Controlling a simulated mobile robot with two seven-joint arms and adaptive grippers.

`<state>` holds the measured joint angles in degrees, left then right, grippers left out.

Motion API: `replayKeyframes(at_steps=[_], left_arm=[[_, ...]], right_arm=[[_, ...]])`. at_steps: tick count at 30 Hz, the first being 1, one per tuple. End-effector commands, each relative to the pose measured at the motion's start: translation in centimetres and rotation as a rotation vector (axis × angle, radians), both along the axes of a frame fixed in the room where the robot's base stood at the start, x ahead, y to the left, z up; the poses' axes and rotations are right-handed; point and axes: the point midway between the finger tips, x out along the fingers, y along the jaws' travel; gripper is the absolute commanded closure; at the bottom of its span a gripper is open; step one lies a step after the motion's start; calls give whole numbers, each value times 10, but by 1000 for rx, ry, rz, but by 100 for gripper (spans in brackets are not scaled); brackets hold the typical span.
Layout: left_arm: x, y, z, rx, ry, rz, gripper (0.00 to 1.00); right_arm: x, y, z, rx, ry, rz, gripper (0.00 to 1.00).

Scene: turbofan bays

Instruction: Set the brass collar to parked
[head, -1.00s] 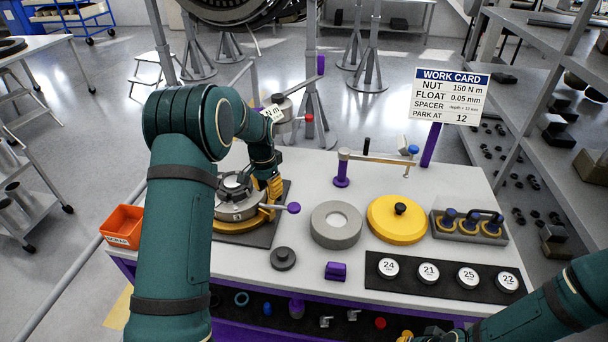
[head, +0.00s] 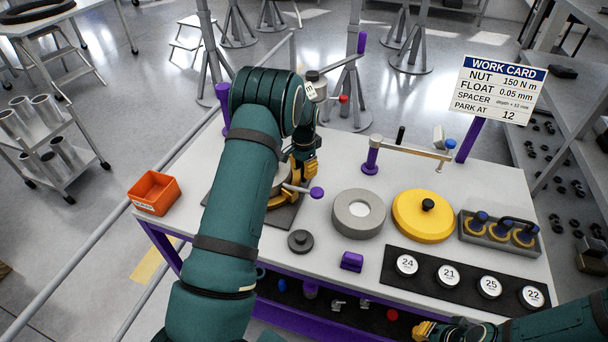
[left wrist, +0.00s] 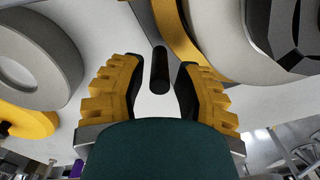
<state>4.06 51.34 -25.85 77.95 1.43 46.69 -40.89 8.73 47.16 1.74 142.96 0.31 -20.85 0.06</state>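The brass collar (head: 284,204) is a yellow-gold ring low around a grey metal hub on a dark mat, mostly hidden behind my left arm in the head view. In the left wrist view it is likely the curved gold band (left wrist: 186,38). A bar with a purple knob (head: 317,193) sticks out to the right of the hub. My left gripper (head: 306,166) points down over the hub's right side. In the left wrist view its fingers (left wrist: 160,92) are apart, with a short black peg (left wrist: 160,68) in the gap, touching neither. My right gripper (head: 428,332) shows partly at the bottom edge.
On the table stand a grey ring (head: 341,219), a yellow disc (head: 408,226), a small dark knob (head: 301,241), a purple block (head: 352,261) and numbered discs on a black strip (head: 390,266). An orange bin (head: 154,193) is left. The work card (head: 502,90) reads PARK AT 12.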

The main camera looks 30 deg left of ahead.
Motion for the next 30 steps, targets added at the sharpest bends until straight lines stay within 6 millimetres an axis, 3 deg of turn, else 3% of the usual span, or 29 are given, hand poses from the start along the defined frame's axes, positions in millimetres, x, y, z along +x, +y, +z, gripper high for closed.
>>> replayKeyframes(at_steps=[7,18,21,30], left_arm=[[0,0,-26,0,0,-1,68],[0,0,-30,0,-1,-1,65],[0,0,-30,0,-1,-1,100],[-1,0,-29,0,-1,-8,100]], right_arm=[[0,0,1,0,0,0,100],[0,0,1,0,0,0,100],[0,0,1,0,0,0,100],[0,0,1,0,0,0,100]])
